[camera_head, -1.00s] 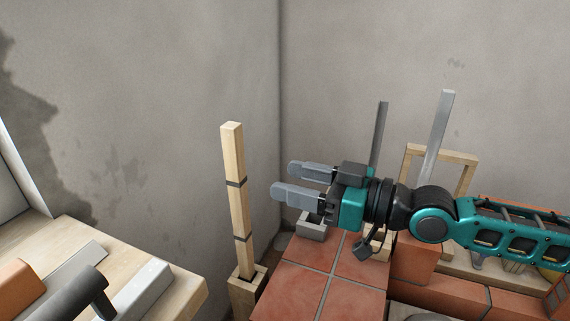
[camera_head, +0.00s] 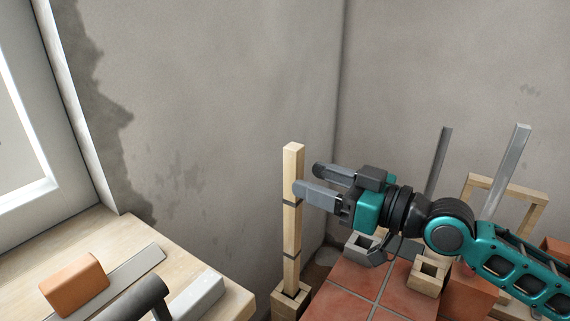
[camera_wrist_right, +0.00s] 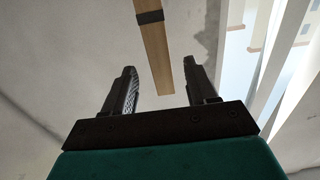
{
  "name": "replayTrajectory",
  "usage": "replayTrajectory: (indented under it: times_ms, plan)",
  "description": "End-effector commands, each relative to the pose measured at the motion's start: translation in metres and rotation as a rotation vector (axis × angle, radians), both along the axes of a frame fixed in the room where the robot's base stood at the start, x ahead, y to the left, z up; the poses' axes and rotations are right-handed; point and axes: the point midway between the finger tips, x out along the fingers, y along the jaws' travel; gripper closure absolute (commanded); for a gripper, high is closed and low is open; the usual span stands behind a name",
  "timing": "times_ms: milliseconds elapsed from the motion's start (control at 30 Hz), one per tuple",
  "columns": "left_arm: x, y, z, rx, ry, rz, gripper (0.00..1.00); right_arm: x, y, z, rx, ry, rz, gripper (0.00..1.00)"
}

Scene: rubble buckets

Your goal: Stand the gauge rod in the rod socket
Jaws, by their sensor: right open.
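The gauge rod (camera_head: 292,225), a pale wooden square stick with dark bands, stands upright in a square wooden holder (camera_head: 277,303) at the table's right. A similar wooden block with an open square hole (camera_head: 430,272) sits on the red tiles, empty. Which one is the rod socket I cannot tell. My right gripper (camera_head: 309,178) is open and empty at the rod's upper part, one fingertip overlapping its edge in the head view. In the right wrist view the rod (camera_wrist_right: 155,45) shows between the open fingers (camera_wrist_right: 160,72); contact cannot be seen. My left gripper is not in view.
A wooden table (camera_head: 90,245) at left carries an orange block (camera_head: 73,284), a grey block (camera_head: 197,296) and a dark handle-like piece (camera_head: 140,298). A grey hollow block (camera_head: 362,247) stands behind the red tiles (camera_head: 350,285). Grey bars and a wooden frame (camera_head: 530,215) stand at right.

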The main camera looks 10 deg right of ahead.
Motion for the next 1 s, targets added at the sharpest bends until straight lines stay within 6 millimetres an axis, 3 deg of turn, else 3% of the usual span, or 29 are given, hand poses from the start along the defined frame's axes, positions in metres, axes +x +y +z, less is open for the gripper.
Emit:
replayTrajectory:
  times_ms: [500,867,1000]
  plan:
    - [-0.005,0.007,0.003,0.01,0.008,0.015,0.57,0.044,0.044,0.001,0.0,0.0,0.001,0.43]
    - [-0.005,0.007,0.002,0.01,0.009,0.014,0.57,0.047,0.048,0.0,-0.001,0.001,0.001,0.43]
    - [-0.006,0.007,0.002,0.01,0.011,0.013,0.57,0.047,0.048,0.0,-0.001,0.001,0.001,0.53]
